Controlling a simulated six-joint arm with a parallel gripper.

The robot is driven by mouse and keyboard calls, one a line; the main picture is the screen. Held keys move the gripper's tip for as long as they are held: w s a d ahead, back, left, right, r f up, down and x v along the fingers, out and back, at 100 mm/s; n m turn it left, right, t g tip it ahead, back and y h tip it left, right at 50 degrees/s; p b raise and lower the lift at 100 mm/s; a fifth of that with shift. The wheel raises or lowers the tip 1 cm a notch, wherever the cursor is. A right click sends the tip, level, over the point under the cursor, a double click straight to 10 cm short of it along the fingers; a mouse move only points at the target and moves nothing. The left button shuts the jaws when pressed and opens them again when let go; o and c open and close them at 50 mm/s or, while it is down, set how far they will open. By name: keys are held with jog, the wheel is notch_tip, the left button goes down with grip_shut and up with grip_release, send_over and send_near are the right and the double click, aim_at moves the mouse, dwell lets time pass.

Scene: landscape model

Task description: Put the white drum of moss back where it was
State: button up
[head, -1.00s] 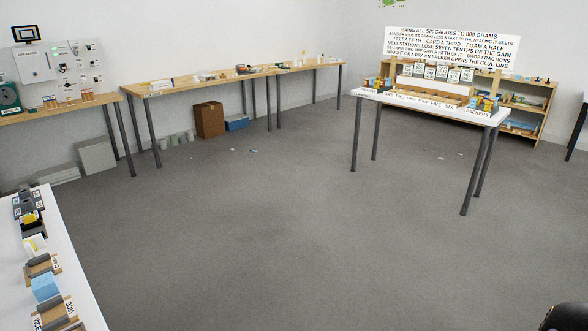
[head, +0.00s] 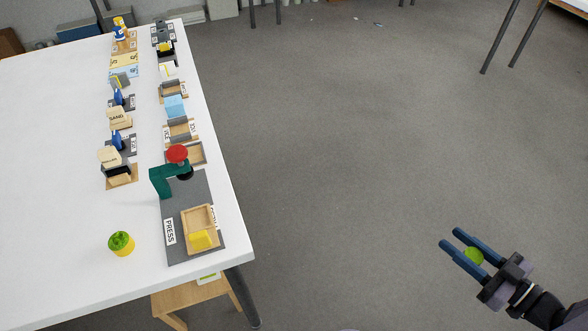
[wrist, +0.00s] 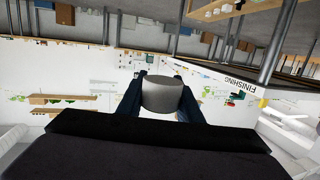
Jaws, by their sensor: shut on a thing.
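My gripper (head: 463,246) is at the lower right of the head view, out over the floor and away from the white table. It is shut on a small drum (head: 474,256) whose round green top shows between the blue fingers. In the wrist view the drum (wrist: 161,94) is a plain pale grey cylinder between the fingertips, in shadow; I take it for the white drum of moss. A yellow drum with a green mossy top (head: 121,249) stands upright on the table near its front left.
The white table (head: 60,200) fills the left. A grey press board (head: 195,245) with a green press, red knob and wooden tray lies near its right edge. Two rows of small stations run toward the back. A wooden stool (head: 190,298) stands below the front edge. The middle floor is clear.

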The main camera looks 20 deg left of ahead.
jog(key=w+a+r+n+g+y, duration=0.1)
jog(key=a+r+n+g, duration=0.25)
jog(key=a, duration=0.75)
jog(key=a+r+n+g, duration=0.25)
jog(key=a+g, duration=0.25)
jog(key=a, duration=0.6)
jog(key=w+a+r+n+g+y, duration=0.1)
jog(key=a+r+n+g, duration=0.25)
jog(key=a, duration=0.75)
jog(key=s+a+r+n+g+h, duration=0.2)
jog(key=s+a+r+g, duration=0.1)
jog(key=s+a, duration=0.5)
jog(key=s+a+r+n+g+h, duration=0.2)
jog(key=s+a+r+n+g, duration=0.1)
jog(key=s+a, duration=0.4)
jog(key=s+a+r+n+g+h, duration=0.2)
jog(key=s+a+r+n+g, duration=0.1)
jog(key=s+a, duration=0.5)
jog(key=s+r+g, duration=0.1)
jog(key=s, duration=0.1)
jog(key=shift+s+a+h, duration=0.3)
jog(key=shift+s+h, duration=0.1)
